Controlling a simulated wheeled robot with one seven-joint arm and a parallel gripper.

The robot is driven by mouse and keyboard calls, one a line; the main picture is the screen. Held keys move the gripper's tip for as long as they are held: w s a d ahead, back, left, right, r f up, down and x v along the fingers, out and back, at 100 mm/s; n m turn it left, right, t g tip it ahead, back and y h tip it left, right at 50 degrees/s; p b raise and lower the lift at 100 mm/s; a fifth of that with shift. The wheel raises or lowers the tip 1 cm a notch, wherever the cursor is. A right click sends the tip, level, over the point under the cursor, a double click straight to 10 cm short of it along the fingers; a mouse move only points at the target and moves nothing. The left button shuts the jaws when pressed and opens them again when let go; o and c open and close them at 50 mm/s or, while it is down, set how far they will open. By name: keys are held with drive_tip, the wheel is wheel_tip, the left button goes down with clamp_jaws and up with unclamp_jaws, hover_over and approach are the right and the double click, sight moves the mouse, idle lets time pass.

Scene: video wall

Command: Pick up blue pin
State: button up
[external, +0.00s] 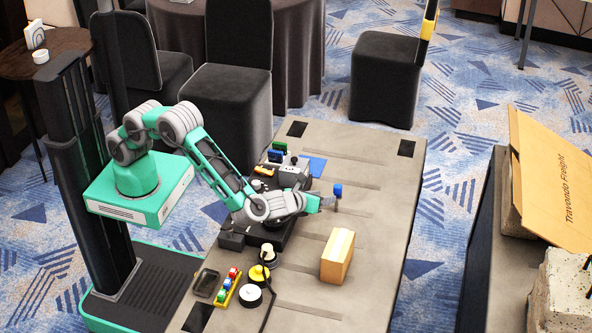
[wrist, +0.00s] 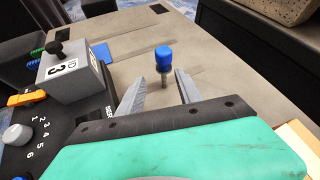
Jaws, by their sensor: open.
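The blue pin (wrist: 163,55) stands upright on the grey table, with a blue cap on a metal shank. In the external view the blue pin (external: 337,189) is just beyond the end of my gripper. My gripper (wrist: 158,92) is open, with its two grey fingers apart. The pin shows between and a little beyond the fingertips in the wrist view, with nothing held. In the external view my gripper (external: 328,203) is low over the table, and its fingers are small there. Whether the fingers touch the pin cannot be told.
A cardboard box (external: 338,256) stands on the table (external: 375,190) near my arm. A grey block marked 3 (wrist: 72,75) sits on a black numbered panel (wrist: 50,130) left of my gripper. A blue square (external: 312,166) lies behind. The table's right side is mostly clear.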

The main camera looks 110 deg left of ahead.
drive_tip(key=shift+w+d+f+m+y, duration=0.15)
drive_tip(key=shift+f+m+y, duration=0.25)
drive_tip(key=shift+f+m, duration=0.4)
drive_tip(key=shift+w+a+f, duration=0.1)
drive_tip(key=shift+a, duration=0.15)
drive_tip(key=x, duration=0.7)
drive_tip(key=shift+w+a, duration=0.25)
drive_tip(key=shift+w, duration=0.1)
drive_tip(key=shift+r, duration=0.25)
clamp_jaws()
